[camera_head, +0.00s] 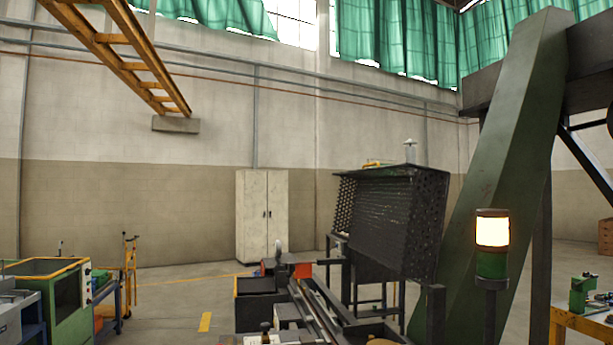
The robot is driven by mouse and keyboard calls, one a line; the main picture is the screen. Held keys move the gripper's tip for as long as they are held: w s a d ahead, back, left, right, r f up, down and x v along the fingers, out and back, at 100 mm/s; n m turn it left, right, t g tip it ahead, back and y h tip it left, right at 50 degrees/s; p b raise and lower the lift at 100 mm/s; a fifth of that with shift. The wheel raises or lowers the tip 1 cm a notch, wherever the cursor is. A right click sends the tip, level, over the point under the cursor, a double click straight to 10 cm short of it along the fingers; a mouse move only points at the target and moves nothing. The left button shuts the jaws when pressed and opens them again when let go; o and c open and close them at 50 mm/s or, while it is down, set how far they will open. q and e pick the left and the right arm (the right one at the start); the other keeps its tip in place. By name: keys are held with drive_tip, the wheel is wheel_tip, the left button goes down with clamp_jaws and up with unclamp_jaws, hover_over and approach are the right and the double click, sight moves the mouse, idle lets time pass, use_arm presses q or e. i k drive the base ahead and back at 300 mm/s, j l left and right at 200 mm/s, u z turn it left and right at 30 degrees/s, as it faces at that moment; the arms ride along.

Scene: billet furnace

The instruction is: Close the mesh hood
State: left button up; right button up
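The mesh hood (390,222) is a dark, perforated metal box at the centre right. It stands raised and tilted above the machine bed (316,312), with its slatted front and holed right side showing. A small pale handle-like part (410,150) sticks up behind its top edge. Neither of my grippers is in the head view, so their state and distance from the hood do not show.
A green sloping beam (500,170) and a lit signal lamp (492,232) stand right of the hood. A green machine (60,295) is at the left and an orange-edged table (585,325) at the lower right. Open floor lies left of the machine bed.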

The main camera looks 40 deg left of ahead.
sight(428, 266)
drive_tip(key=i+l+u, duration=0.2)
drive_tip(key=u, duration=0.2)
drive_tip(key=i+l+u, duration=0.3)
drive_tip(key=u, duration=0.15)
drive_tip(key=i+l+u, duration=0.2)
drive_tip(key=l+u, duration=0.2)
